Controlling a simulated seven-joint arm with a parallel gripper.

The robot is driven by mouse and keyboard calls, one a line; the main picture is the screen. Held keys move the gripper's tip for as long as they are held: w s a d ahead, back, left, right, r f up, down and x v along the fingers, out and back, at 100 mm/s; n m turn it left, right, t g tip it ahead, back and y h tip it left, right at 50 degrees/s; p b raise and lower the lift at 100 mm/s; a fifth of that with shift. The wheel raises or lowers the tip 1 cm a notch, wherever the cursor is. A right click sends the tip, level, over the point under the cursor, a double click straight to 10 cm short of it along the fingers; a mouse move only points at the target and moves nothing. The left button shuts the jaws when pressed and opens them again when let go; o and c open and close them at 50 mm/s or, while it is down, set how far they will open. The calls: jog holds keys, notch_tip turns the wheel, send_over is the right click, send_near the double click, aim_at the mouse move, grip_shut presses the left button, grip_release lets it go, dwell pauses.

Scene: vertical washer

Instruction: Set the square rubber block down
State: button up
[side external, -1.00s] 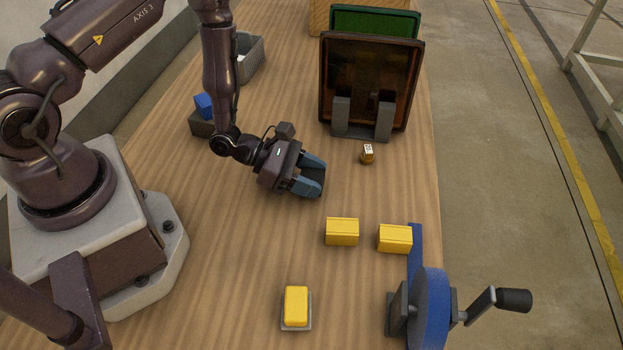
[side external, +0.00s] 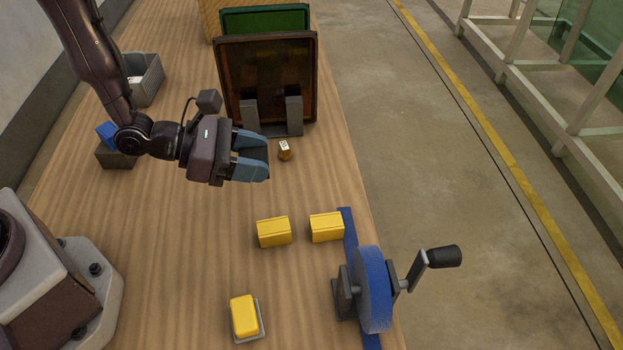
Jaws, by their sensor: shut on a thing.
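My gripper (side external: 261,159) has blue fingers and hangs above the middle of the wooden table, pointing right. It is shut on a dark block, the square rubber block (side external: 258,154), which shows only as a dark patch between the fingers. Most of the block is hidden by the fingers, so its full shape cannot be told. The fingers appear raised clear of the table (side external: 180,250).
A dark framed panel (side external: 266,70) stands in a grey holder behind the gripper. A small brown piece with a white top (side external: 285,150) is just right of the fingertips. Yellow blocks (side external: 274,232) and a blue crank wheel (side external: 372,288) are in front. Bare table lies front-left.

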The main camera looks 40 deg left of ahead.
jog(key=w+d+f, duration=0.2)
jog(key=w+f, duration=0.1)
jog(key=w, duration=0.3)
send_over(318, 189)
jog(key=f, duration=0.5)
jog(key=shift+s+a+f, duration=0.1)
jog(key=shift+s+f, duration=0.1)
jog(key=shift+s, duration=0.1)
jog(key=shift+w+f, duration=0.15)
jog(key=shift+f, duration=0.75)
jog(key=shift+w+f, duration=0.1)
jog(key=shift+f, duration=0.8)
jog(key=shift+f, duration=0.15)
jog(key=o, duration=0.9)
